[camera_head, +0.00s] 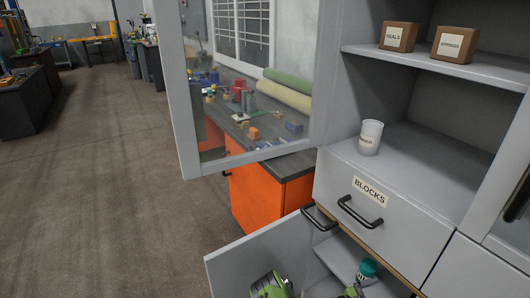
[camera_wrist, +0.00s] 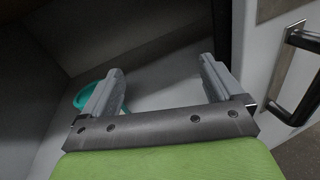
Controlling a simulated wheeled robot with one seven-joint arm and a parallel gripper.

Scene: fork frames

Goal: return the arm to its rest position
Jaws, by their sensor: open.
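My gripper (camera_wrist: 161,72) is open in the wrist view, with its two grey fingers spread apart and nothing between them. Its fingers point into the lower cupboard. A teal round item (camera_wrist: 88,92) shows partly behind the left finger; whether they touch I cannot tell. In the head view the teal item (camera_head: 368,268) stands on the lower cupboard's shelf. Green parts of my arm show at the bottom edge of the head view, beside the open lower door (camera_head: 262,252). The fingers are not clear there.
The lower door and an upper glass door (camera_head: 187,120) stand open. The closed BLOCKS drawer (camera_head: 355,205) has a protruding black handle (camera_head: 360,213). A white cup (camera_head: 370,137) stands above it. Two labelled boxes (camera_head: 398,37) (camera_head: 455,45) sit on the upper shelf. Floor (camera_head: 100,190) is clear at left.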

